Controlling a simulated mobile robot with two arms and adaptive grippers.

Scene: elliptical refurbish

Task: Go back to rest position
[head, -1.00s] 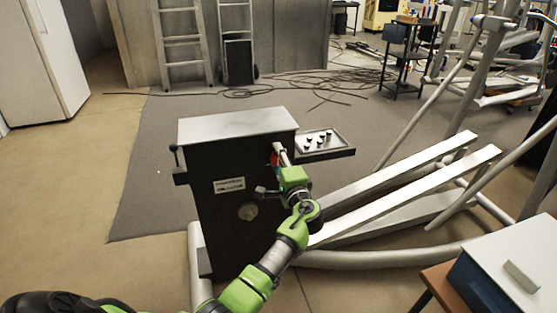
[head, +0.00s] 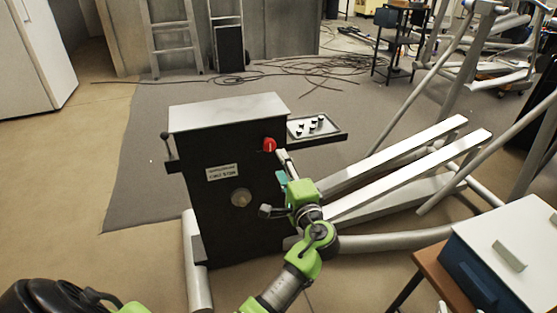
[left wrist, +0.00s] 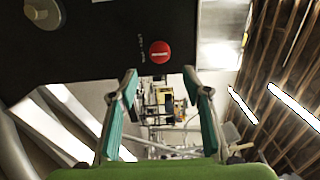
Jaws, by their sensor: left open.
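My left gripper (head: 283,168) is in front of the right side of the black machine housing (head: 216,207) in the head view. In the left wrist view the two teal-lined fingers of the left gripper (left wrist: 160,90) are spread apart with nothing between them. A red round knob (head: 269,145) sits on the housing's upper right, just above the gripper; it also shows in the left wrist view (left wrist: 160,51), beyond the fingertips and apart from them. My right gripper is not in view.
A small tray (head: 333,134) with several dark parts juts from the housing's right side. Long pale rails (head: 405,180) run to the right. A blue box with a white lid (head: 520,240) stands at lower right. Open floor (head: 115,255) lies left; cables (head: 300,68) lie behind.

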